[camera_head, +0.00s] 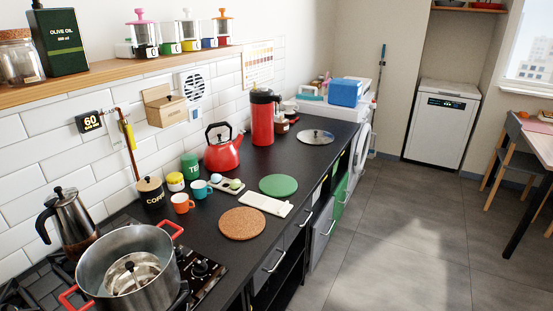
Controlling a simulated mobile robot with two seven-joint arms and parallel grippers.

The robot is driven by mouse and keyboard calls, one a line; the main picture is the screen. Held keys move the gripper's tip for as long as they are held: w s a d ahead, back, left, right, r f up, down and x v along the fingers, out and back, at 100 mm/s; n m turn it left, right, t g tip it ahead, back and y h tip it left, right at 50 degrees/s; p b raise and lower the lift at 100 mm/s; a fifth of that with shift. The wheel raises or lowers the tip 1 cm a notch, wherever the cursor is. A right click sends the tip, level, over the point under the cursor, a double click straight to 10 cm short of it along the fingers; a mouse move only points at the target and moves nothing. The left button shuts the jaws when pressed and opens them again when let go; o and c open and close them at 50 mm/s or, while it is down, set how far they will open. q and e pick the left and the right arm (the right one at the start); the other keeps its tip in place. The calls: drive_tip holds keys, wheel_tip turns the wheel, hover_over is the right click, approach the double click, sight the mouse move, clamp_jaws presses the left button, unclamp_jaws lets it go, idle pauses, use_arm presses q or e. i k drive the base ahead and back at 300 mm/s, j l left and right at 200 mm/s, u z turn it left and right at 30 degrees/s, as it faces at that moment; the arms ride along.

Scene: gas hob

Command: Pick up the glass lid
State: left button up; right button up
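A round, shiny grey disc with a small dark knob (315,136) lies flat on the black counter towards its far end; it looks like the glass lid. A large steel pot (108,247) with red handles stands on the gas hob at the lower left. Inside the pot is a smaller round, shiny piece with a dark centre (131,267); I cannot tell whether it is a lid or another vessel. Neither of my grippers is in view.
A red canister (263,118) and a red kettle (222,150) stand along the wall behind the counter. A green mat (278,185), a cork mat (242,224) and a white board (265,204) lie in front. The floor (375,240) to the right is clear.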

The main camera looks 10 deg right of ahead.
sight(310, 137)
drive_tip(key=i+l+u, duration=0.1)
drive_tip(key=l, duration=0.75)
drive_tip(key=i+l+u, duration=0.15)
drive_tip(key=l, duration=0.3)
drive_tip(key=i+l+u, duration=0.15)
drive_tip(key=l, duration=0.2)
drive_tip(key=l+u, duration=0.1)
drive_tip(key=l, duration=0.25)
drive_tip(key=i+l+u, duration=0.15)
drive_tip(key=l, duration=0.25)
drive_tip(key=i+l+u, duration=0.25)
drive_tip(key=l+u, duration=0.15)
drive_tip(key=l, duration=0.65)
drive_tip(key=i+l+u, duration=0.1)
drive_tip(key=l+u, duration=0.3)
drive_tip(key=l, duration=0.65)
drive_tip(key=k+l+u, duration=0.1)
drive_tip(key=l+u, duration=0.3)
drive_tip(key=l, duration=0.65)
